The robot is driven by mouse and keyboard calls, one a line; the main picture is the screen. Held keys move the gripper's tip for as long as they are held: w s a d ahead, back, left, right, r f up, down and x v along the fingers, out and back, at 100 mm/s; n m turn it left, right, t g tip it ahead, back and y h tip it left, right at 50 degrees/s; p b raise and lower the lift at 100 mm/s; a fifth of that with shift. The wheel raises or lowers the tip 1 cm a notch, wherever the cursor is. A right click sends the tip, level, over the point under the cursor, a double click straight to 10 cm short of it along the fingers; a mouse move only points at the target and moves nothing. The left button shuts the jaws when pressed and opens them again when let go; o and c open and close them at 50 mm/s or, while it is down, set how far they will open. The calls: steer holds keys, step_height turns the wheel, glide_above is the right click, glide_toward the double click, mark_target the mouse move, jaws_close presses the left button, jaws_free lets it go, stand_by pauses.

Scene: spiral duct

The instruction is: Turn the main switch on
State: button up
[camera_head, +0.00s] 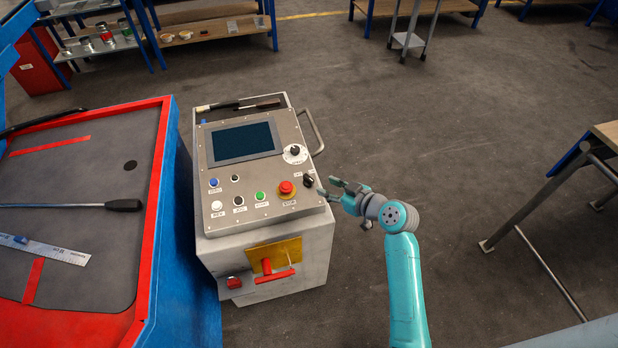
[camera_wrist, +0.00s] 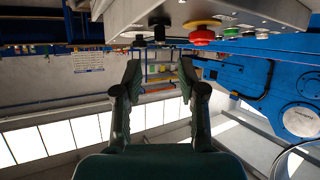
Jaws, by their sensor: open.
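The control box (camera_head: 214,243) stands left of my gripper (camera_head: 326,187), with a sloped grey panel on top. A black rotary knob (camera_head: 308,181) sits at the panel's right edge, very near my fingertips, beside the red mushroom button (camera_head: 286,188). A red handle on a yellow plate (camera_head: 290,249) and a small red switch (camera_head: 234,282) are on the box's front face. I cannot read which control is the main switch. In the wrist view my gripper (camera_wrist: 161,68) is open and empty. The black knob (camera_wrist: 159,27) and red button (camera_wrist: 203,26) show above it there.
A metal side handle (camera_head: 312,130) sticks out at the box's upper right. A red and blue machine (camera_head: 160,190) stands close on the left.

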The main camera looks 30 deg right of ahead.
mark_target(311, 179)
steer(key=x, duration=0.9)
steer(key=shift+w+f, duration=0.1)
jaws_close()
